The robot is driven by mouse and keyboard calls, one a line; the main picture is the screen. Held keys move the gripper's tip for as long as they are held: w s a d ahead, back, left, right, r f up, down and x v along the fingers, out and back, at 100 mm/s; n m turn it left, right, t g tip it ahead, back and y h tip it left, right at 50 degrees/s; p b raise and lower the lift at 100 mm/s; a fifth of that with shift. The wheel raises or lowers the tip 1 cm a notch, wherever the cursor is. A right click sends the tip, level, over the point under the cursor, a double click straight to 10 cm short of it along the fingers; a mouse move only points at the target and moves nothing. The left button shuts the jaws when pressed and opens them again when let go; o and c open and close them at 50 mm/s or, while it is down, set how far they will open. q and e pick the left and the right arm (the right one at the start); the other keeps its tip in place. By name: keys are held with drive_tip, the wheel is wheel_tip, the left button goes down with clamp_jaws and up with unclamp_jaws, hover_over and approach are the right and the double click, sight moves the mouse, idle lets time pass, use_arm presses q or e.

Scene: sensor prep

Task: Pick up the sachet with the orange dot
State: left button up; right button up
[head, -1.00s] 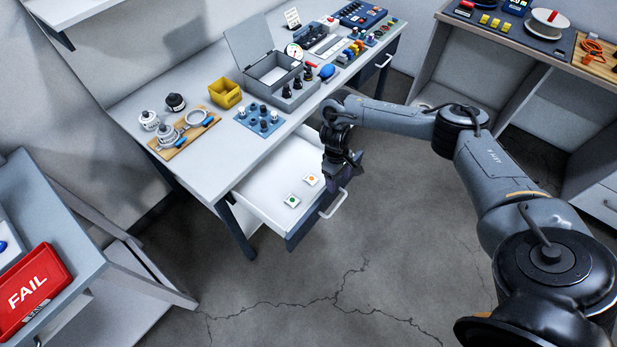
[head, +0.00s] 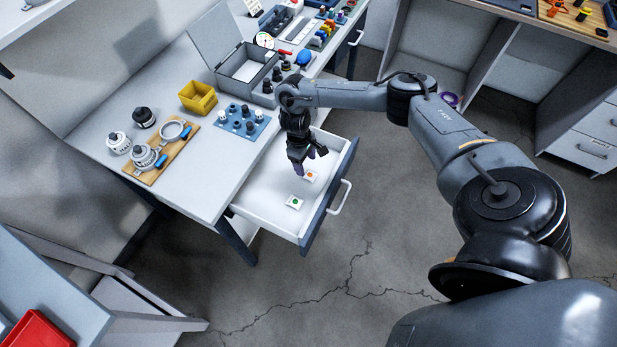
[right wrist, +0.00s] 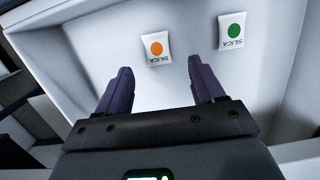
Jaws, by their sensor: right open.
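The sachet with the orange dot (head: 310,176) lies flat in the open white drawer (head: 262,192). It also shows in the right wrist view (right wrist: 156,48), beyond and between my fingertips. A sachet with a green dot (head: 295,202) lies nearer the drawer's front left corner, and in the right wrist view it is at the upper right (right wrist: 232,31). My right gripper (head: 309,162) is over the drawer, just behind the orange-dot sachet. In the right wrist view its two dark fingers (right wrist: 160,80) are apart with nothing between them. My left gripper is not in view.
The drawer's walls and its front with a handle (head: 340,197) surround the sachets. On the bench above are a blue mat with knobs (head: 242,121), a yellow bin (head: 198,97), a grey open box (head: 243,65) and a wooden board with parts (head: 146,178).

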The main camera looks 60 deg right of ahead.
sight(309, 174)
drive_tip(key=shift+f, duration=0.85)
drive_tip(key=f, duration=0.1)
drive_tip(key=f+b, duration=0.1)
drive_tip(key=f, duration=0.1)
drive_tip(key=s+f+b, duration=0.1)
drive_tip(key=shift+d+f, duration=0.2)
drive_tip(key=shift+f, duration=0.2)
drive_tip(key=c, duration=1.1)
